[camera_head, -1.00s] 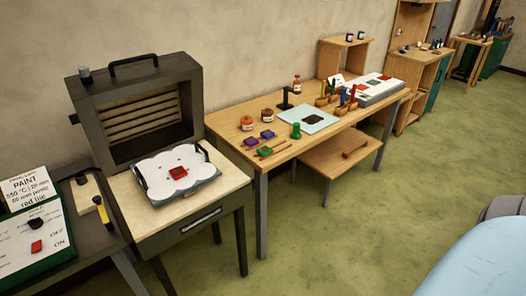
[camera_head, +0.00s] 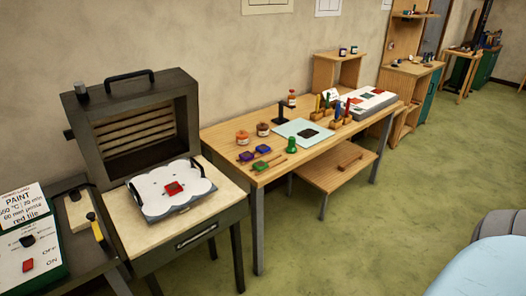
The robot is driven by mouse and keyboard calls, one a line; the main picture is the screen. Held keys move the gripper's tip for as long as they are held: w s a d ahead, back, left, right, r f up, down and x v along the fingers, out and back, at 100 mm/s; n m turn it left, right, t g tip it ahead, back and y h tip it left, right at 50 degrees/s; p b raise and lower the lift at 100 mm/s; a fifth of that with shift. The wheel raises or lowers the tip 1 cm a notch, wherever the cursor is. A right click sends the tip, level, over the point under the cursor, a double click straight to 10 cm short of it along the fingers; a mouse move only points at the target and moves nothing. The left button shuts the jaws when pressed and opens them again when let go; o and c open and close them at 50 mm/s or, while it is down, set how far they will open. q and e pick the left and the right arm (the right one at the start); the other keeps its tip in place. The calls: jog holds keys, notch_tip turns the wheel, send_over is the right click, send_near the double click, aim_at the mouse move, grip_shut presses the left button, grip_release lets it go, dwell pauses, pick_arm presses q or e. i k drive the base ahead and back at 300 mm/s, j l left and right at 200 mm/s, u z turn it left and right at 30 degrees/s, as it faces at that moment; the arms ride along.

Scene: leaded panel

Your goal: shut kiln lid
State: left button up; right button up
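The kiln lid (camera_head: 190,92) is dark grey, box-like and raised upright at the back of the kiln stand, its ribbed inside facing forward. A black handle (camera_head: 130,76) arches on its top. In front of it, on the pale kiln base (camera_head: 125,222), lies a white scalloped slab on a grey tray (camera_head: 155,217) with dark side handles. A red tile (camera_head: 174,188) sits in the middle of the slab. Neither of my grippers is in view.
A green control box (camera_head: 52,268) with a paint sign stands on the dark table at left. Green floor (camera_head: 350,255) in front is clear.

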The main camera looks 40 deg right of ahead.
aim_at(126, 127)
jog(key=i+l+u, duration=0.1)
jog(key=i+l, duration=0.15)
jog(key=i+l+u, duration=0.15)
jog(key=l, duration=0.35)
jog(key=i+l+u, duration=0.1)
jog(key=i+l, duration=0.25)
